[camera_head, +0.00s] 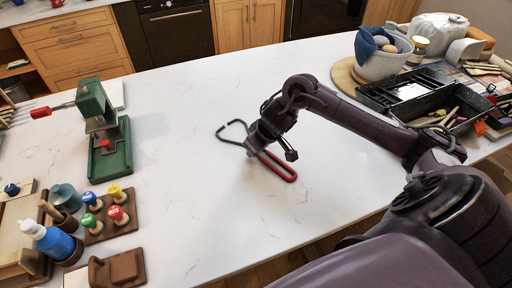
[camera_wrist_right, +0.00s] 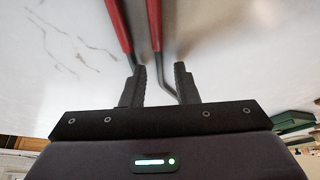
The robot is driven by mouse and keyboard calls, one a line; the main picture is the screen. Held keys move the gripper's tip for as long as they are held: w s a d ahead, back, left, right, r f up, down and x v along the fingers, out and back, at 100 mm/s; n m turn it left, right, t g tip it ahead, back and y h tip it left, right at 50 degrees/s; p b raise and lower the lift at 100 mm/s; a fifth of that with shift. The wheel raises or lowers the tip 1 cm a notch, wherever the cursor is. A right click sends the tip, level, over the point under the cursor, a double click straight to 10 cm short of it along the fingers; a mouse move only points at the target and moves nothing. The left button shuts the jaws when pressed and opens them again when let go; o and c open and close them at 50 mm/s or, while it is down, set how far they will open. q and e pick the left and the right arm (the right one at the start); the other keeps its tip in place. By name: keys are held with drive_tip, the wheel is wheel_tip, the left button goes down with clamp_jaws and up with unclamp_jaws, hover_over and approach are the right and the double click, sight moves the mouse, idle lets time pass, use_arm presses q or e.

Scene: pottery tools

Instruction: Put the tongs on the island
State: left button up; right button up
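The tongs have red handles (camera_head: 278,165) and a dark metal loop end (camera_head: 233,129), and lie on the white countertop in the head view. My right gripper (camera_head: 262,142) is down over their middle and hides part of them. In the right wrist view, the red handles (camera_wrist_right: 157,25) run toward my right gripper (camera_wrist_right: 158,85). Its fingers stand apart. One dark metal arm of the tongs passes between them, near the right-hand finger. The other arm runs behind the left-hand finger. I see no firm grip. My left gripper is out of view.
The island's white top (camera_head: 190,200) is clear around the tongs. A green press (camera_head: 110,140) and colored knobs on a stand (camera_head: 110,220) are at left. A black toolbox (camera_head: 415,95) and a white bowl (camera_head: 380,60) are at right.

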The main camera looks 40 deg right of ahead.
drive_tip(key=p+v, duration=0.1)
drive_tip(key=v, duration=1)
drive_tip(key=shift+r, duration=0.3)
